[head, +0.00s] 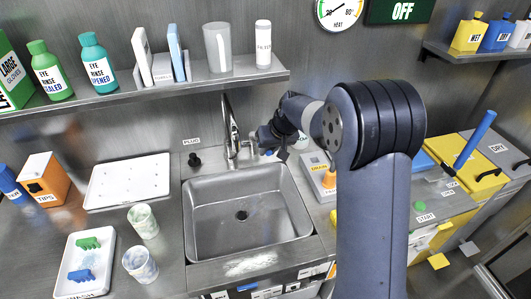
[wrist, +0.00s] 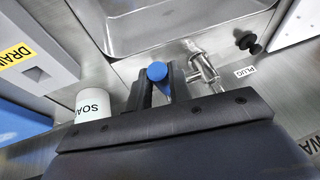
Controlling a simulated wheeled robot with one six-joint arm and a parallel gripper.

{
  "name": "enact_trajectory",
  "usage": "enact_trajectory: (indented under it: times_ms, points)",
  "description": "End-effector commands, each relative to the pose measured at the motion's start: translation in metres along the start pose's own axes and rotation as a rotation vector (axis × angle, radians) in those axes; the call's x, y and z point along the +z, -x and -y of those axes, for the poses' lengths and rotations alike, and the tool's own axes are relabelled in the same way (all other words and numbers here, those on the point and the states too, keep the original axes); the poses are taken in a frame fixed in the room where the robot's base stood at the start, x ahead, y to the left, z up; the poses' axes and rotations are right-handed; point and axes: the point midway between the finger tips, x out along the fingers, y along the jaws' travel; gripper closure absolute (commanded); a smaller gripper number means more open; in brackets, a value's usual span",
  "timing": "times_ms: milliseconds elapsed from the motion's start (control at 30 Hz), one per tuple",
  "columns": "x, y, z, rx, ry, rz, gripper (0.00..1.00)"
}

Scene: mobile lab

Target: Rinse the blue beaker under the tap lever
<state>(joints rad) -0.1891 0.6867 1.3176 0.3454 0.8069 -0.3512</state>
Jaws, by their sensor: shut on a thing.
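The blue beaker (head: 140,266) stands upright on the counter left of the sink, at the front, with blue marks on its wall. The steel tap (head: 231,125) stands behind the sink; its body shows in the wrist view (wrist: 205,68). My gripper (head: 270,140) is beside the tap, at its right, far from the beaker. In the wrist view my gripper (wrist: 160,80) is shut on the blue-ended tap lever (wrist: 157,72). The sink (head: 240,215) is empty, and no water stream can be made out.
A green-marked beaker (head: 142,221) stands behind the blue one. A white tray (head: 85,262) holds green and blue pieces. A white board (head: 128,181) lies behind. The black plug (head: 194,160) sits left of the tap. A soap bottle (wrist: 93,104) is near my gripper. A shelf (head: 230,75) hangs above.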

Motion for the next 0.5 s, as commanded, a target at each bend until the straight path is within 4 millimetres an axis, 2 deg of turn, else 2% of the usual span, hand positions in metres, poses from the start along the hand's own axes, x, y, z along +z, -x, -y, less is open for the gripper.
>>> enact_trajectory:
  times_ms: [267, 300, 500]
  points:
    - [-0.0001, 0.0001, -0.0007, 0.0, 0.003, 0.0, 1.0]
    - [-0.0001, 0.0002, -0.0007, 0.0, 0.003, 0.0, 0.78]
    - [-0.0001, 0.0001, -0.0005, 0.0, 0.002, 0.0, 0.62]
